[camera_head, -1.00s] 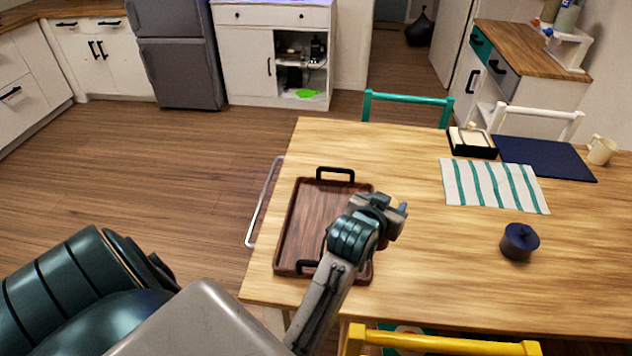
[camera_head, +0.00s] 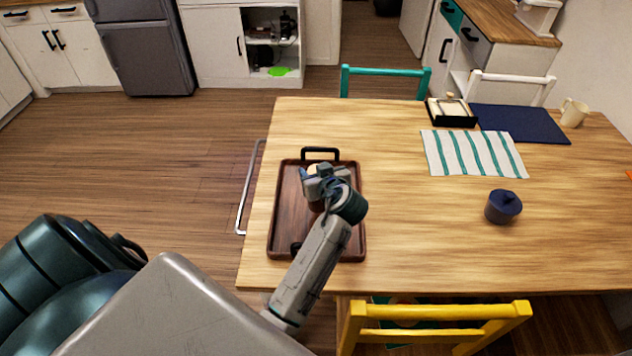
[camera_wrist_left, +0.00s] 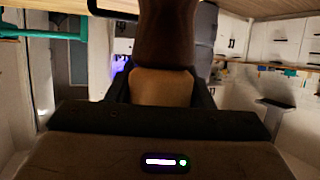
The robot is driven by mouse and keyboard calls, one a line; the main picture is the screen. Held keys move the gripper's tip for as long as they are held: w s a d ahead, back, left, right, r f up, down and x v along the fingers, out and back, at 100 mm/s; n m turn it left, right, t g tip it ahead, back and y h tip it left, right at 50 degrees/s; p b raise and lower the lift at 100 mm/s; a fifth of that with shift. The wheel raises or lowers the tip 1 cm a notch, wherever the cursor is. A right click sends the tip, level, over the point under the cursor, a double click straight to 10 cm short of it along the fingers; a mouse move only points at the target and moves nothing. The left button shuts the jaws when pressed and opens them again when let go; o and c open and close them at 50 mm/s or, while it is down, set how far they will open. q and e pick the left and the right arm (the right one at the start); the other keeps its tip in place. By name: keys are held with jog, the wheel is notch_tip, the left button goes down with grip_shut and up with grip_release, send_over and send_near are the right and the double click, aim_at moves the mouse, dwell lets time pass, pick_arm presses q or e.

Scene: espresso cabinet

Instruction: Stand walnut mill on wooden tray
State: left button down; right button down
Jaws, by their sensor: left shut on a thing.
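The walnut mill shows in the left wrist view as a dark brown body (camera_wrist_left: 166,35) with a paler tan part (camera_wrist_left: 161,87) between my fingers. In the head view its pale top (camera_head: 313,169) peeks out by my left gripper (camera_head: 318,181), which is shut on it. The mill looks about upright over the wooden tray (camera_head: 285,225), a dark rectangular tray with black handles at its far and near ends. My gripper hides much of the mill in the head view. I cannot tell whether its base touches the tray. My right gripper is not in view.
The tray lies at the left end of the wooden table (camera_head: 420,235). A dark blue lidded pot (camera_head: 503,207), a striped cloth (camera_head: 473,153), a navy mat (camera_head: 520,123) and a cream mug (camera_head: 573,112) are farther right. A yellow chair (camera_head: 440,312) stands at the near edge.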

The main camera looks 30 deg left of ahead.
pick_arm(q)
notch_tip(320, 180, down, 3)
jog(key=shift+f+p, duration=0.15)
jog(key=shift+p, duration=0.25)
jog(key=shift+f, duration=0.25)
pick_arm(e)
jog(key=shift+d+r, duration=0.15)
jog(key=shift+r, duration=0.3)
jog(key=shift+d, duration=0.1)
pick_arm(q)
jog(key=shift+f, duration=0.2)
jog(key=c, duration=0.7)
grip_release()
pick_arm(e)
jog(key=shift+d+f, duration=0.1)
pick_arm(q)
jog(key=shift+r, duration=0.15)
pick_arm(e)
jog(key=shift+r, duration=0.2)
